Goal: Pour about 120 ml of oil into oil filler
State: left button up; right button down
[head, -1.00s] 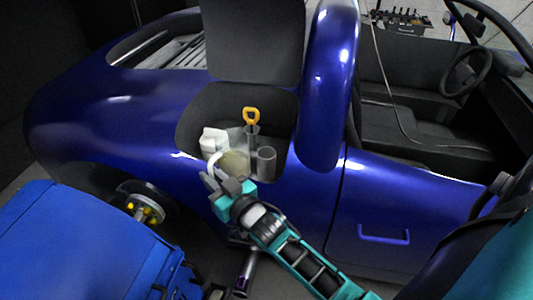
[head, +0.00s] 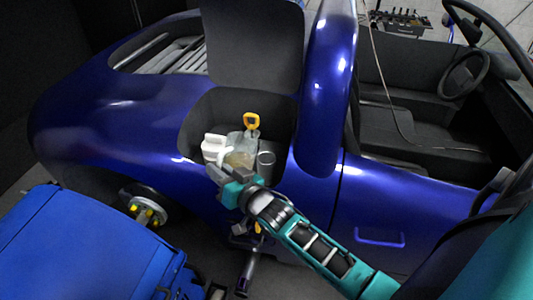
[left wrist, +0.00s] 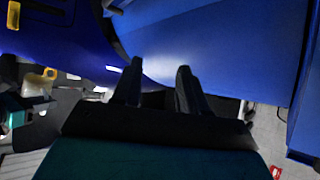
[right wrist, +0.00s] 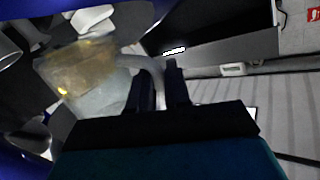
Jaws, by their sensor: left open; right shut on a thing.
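A clear jug (head: 240,158) with amber oil is at the mouth of the open bay in the blue car's side. My right gripper (head: 222,176) is shut on its handle. The right wrist view shows the jug (right wrist: 85,75) to the left of the gripper (right wrist: 158,85), with amber oil inside; its exact tilt is hard to tell. An open grey cylinder (head: 266,160), which looks like the oil filler, stands just right of the jug. Whether oil is flowing cannot be told. My left gripper (left wrist: 160,85) is open and empty, in front of a blue surface.
A white container (head: 213,148) stands left of the jug, and a yellow ring handle (head: 251,120) rises behind it. The raised hatch (head: 253,48) is above. A blue covered block (head: 70,250) fills the lower left, near a hub with yellow parts (head: 147,212).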

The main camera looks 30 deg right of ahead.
aim_at(235, 152)
jog(key=shift+w+d+r, duration=0.1)
jog(key=shift+d+r, duration=0.1)
jog(key=shift+d, duration=0.1)
jog(key=d+m, duration=0.1)
jog(key=m, duration=0.1)
jog(key=w+d+r+m, duration=0.1)
jog(key=shift+d+g, duration=0.3)
jog(key=shift+g, duration=0.1)
jog(key=shift+w+d+r+m+b, duration=0.1)
jog(key=shift+d+r+m+b, duration=0.2)
jog(key=shift+m, duration=0.4)
pick_arm(q)
jog(key=shift+d, duration=0.2)
pick_arm(e)
jog(key=shift+d+m+y, duration=0.15)
jog(key=shift+m+y, duration=0.15)
pick_arm(q)
jog(key=shift+w+f+b, duration=0.1)
jog(key=shift+f+b, duration=0.1)
jog(key=shift+b, duration=0.1)
pick_arm(e)
jog(key=shift+w+d+r+m, duration=0.15)
jog(key=shift+d+m, duration=0.15)
jog(key=shift+m, duration=0.2)
pick_arm(q)
jog(key=shift+a+f, duration=0.1)
jog(key=shift+f, duration=0.15)
pick_arm(e)
jog(key=shift+d, duration=0.15)
